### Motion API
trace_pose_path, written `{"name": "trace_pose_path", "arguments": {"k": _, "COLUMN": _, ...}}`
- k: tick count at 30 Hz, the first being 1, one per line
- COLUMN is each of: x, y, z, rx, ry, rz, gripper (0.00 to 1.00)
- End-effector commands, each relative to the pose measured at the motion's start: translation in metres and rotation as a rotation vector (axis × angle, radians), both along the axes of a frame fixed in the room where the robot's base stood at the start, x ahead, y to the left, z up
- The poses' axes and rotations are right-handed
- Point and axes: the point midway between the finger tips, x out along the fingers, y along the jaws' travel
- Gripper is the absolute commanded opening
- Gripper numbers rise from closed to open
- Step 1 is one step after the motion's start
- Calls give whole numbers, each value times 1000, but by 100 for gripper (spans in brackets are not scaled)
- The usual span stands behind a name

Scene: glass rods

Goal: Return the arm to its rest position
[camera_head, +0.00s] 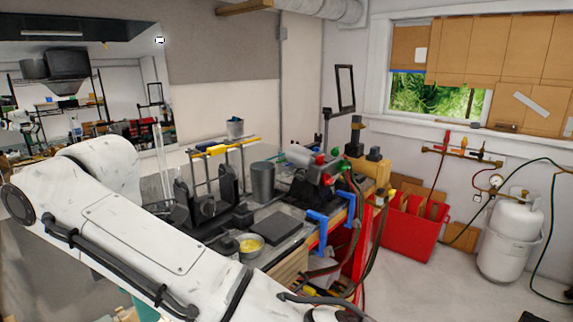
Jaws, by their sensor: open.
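My white arm (150,245) reaches across the lower left of the head view, bent at an elbow on the left, and runs down out of the bottom edge. My gripper is not in view; the far end of the arm is cut off by the frame. Some thin clear upright rods (160,160), seemingly glass, stand at the left of the workbench (290,268). Their lower ends are hidden behind other things and my arm.
The bench holds a grey metal cup (262,182), a bowl with yellow contents (248,246), a dark flat plate (268,226) and a torch with hoses (318,165). A red bin (408,229) and a white gas cylinder (510,240) stand on the floor at right.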

Motion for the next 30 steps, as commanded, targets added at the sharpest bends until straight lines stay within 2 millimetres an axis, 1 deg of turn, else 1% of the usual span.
{"name": "trace_pose_path", "arguments": {"k": 1, "x": 1, "y": -3, "z": -6, "rx": 5, "ry": 6, "rz": -12, "gripper": 85}}
{"name": "trace_pose_path", "arguments": {"k": 8, "x": -2, "y": -7, "z": -28, "rx": 34, "ry": 24, "rz": -63, "gripper": 85}}
{"name": "trace_pose_path", "arguments": {"k": 11, "x": -4, "y": -11, "z": -41, "rx": 51, "ry": 37, "rz": -95, "gripper": 85}}
{"name": "trace_pose_path", "arguments": {"k": 16, "x": -7, "y": -20, "z": -69, "rx": 90, "ry": 63, "rz": -178, "gripper": 85}}
{"name": "trace_pose_path", "arguments": {"k": 19, "x": -11, "y": -29, "z": -89, "rx": 122, "ry": 83, "rz": -245, "gripper": 85}}
{"name": "trace_pose_path", "arguments": {"k": 23, "x": -17, "y": -49, "z": -125, "rx": 175, "ry": 122, "rz": -386, "gripper": 85}}
{"name": "trace_pose_path", "arguments": {"k": 24, "x": -20, "y": -57, "z": -137, "rx": 193, "ry": 136, "rz": -441, "gripper": 85}}
{"name": "trace_pose_path", "arguments": {"k": 26, "x": -23, "y": -71, "z": -154, "rx": 222, "ry": 153, "rz": -529, "gripper": 85}}
{"name": "trace_pose_path", "arguments": {"k": 29, "x": -30, "y": -97, "z": -182, "rx": 260, "ry": 181, "rz": -685, "gripper": 85}}
{"name": "trace_pose_path", "arguments": {"k": 30, "x": -33, "y": -109, "z": -192, "rx": 275, "ry": 191, "rz": -750, "gripper": 85}}
